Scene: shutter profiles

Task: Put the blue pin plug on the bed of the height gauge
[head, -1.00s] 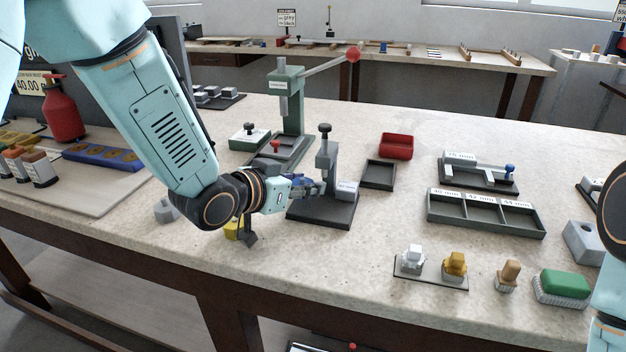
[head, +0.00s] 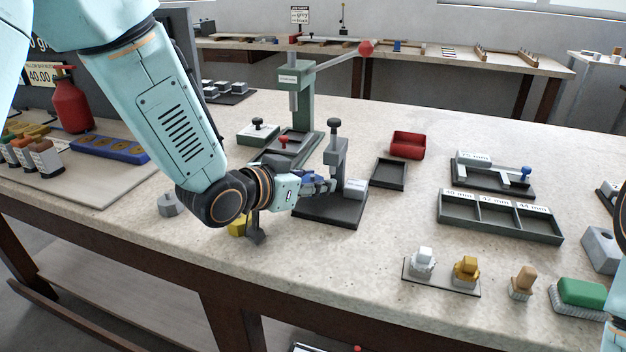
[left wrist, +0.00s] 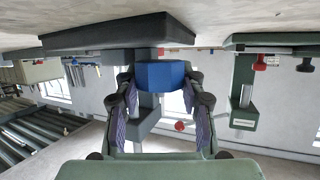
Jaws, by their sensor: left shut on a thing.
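The height gauge (head: 337,158) has a dark flat bed (head: 322,212), a grey post and a black knob, and stands mid-bench. My left gripper (head: 324,186) reaches in from the left, low over the bed and close to the post. It is shut on the blue pin plug, which shows as a blue faceted piece (left wrist: 160,74) between the fingers in the left wrist view. That view is upside down, with the dark bed (left wrist: 110,36) at its top edge. I cannot tell whether the plug touches the bed. My right gripper is out of view.
A pale block (head: 355,189) sits on the gauge's right side. A green press (head: 304,100) with a red-balled lever stands behind. A dark tray (head: 389,174) and a red bin (head: 407,145) lie to the right. A yellow piece (head: 237,227) is below my left wrist.

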